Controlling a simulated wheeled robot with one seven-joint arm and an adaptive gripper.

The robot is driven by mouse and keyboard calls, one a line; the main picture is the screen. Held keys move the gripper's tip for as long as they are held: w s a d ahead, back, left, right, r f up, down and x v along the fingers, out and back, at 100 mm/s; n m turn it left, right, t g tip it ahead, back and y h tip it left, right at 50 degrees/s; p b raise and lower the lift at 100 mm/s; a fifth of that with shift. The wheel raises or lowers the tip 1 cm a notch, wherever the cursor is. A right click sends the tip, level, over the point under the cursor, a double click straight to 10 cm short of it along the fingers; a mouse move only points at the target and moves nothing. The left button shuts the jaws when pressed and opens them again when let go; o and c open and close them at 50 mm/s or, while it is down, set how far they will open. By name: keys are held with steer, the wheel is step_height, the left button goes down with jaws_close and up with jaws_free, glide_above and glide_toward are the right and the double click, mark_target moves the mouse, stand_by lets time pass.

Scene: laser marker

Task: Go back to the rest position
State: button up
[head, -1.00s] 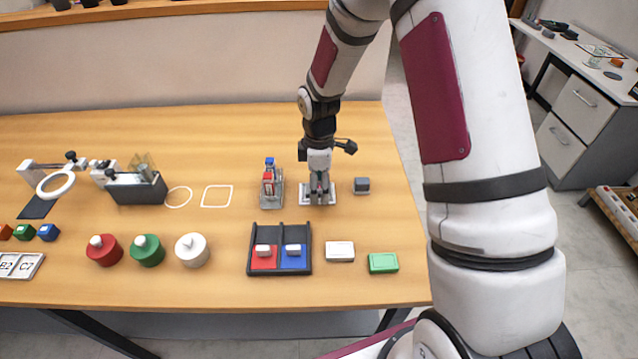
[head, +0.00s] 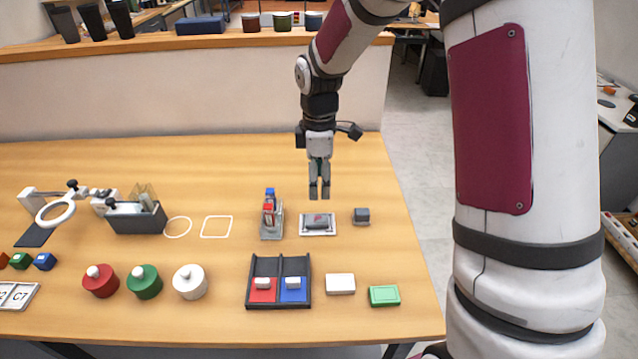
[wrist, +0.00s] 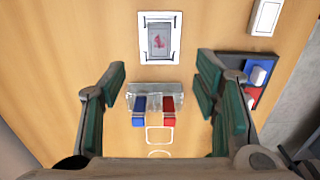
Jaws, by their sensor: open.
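My gripper (head: 319,190) hangs fingers-down above the wooden table (head: 120,240), open and empty. In the wrist view my gripper (wrist: 160,112) has its two green-padded fingers wide apart, with nothing between them but the table and things below. A white plate (head: 317,230) with a dark grey piece on it lies on the table just below the fingers. In the wrist view this plate (wrist: 145,60) shows a reddish mark on its grey middle. The fingers are clear of it.
A clear holder with a blue and a red marker (head: 271,225) stands left of the plate, a small grey block (head: 361,216) right. A dark two-part tray (head: 250,298), white box (head: 340,284) and green box (head: 384,296) are in front. Lidded jars (head: 145,283) stand front left. Air above is clear.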

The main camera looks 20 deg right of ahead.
steer(key=shift+r, duration=0.1)
steer(key=s+r+m+t, duration=0.2)
steer(key=s+r+m, duration=0.5)
steer(key=s+r, duration=0.65)
steer(key=s+r+m+t, duration=0.1)
steer(key=s+r+m, duration=0.1)
steer(key=s, duration=0.4)
steer(key=s+r+m+t, duration=0.2)
steer(key=s+r+m, duration=0.1)
steer(key=s+m, duration=0.2)
steer(key=shift+s+a+r, duration=0.15)
steer(key=shift+s, duration=0.75)
